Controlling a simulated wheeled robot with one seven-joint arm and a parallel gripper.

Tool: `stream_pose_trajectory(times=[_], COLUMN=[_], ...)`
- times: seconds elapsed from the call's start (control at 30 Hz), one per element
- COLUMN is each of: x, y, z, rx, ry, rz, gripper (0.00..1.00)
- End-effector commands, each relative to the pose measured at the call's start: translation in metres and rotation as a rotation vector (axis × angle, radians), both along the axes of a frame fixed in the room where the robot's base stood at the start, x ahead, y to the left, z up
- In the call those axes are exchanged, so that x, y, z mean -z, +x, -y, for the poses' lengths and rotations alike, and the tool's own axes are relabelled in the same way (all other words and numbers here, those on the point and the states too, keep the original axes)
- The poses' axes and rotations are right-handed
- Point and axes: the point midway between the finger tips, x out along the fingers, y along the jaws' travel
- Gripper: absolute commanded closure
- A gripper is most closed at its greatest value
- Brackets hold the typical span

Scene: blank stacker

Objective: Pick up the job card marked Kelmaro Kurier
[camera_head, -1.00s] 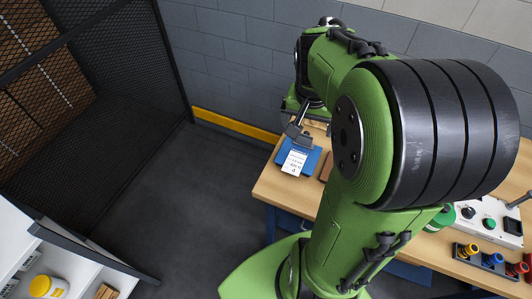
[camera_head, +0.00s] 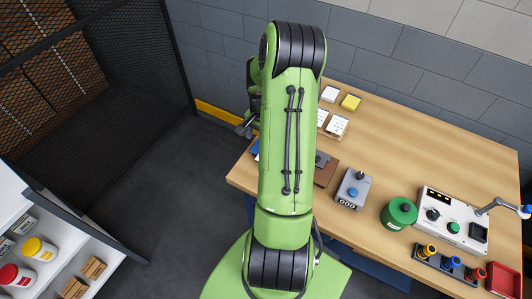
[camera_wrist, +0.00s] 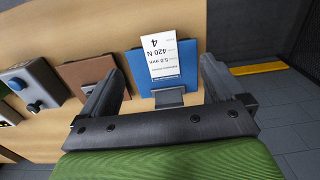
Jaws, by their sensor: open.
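In the wrist view a blue clipboard (camera_wrist: 178,76) lies on the wooden table, with a metal clip (camera_wrist: 169,97) at its edge nearest my gripper. A white card (camera_wrist: 168,55) on it shows "4", "420 N" and "5.0 mm" upside down; its heading is too small to read, so I cannot confirm Kelmaro Kurier. My gripper (camera_wrist: 160,72) is open and empty, its fingers to either side of the clip and lower board in the picture. In the head view, my arm hides most of the blue clipboard (camera_head: 255,150), and only part of my gripper (camera_head: 244,129) shows past the arm.
A brown clipboard (camera_wrist: 87,75) lies left of the blue one, then a grey button box (camera_wrist: 34,84). In the head view, the table (camera_head: 440,150) also holds a card holder (camera_head: 336,126), green canister (camera_head: 398,213) and control box (camera_head: 452,222). A mesh fence (camera_head: 130,60) stands left.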

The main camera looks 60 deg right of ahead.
Motion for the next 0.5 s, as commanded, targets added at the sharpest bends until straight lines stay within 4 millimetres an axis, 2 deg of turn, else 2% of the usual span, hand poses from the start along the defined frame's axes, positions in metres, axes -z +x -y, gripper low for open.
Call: stream_pose_trajectory(times=[0.1,0.33,0.5], x=[0.029,0.059,0.091], y=[-0.001,-0.001,-0.002], z=[-0.001,0.000,0.000], rx=[0.000,0.001,0.000], ry=[0.005,0.002,0.003], rz=[-0.003,-0.002,-0.002], gripper=[0.04,0.04,0.04])
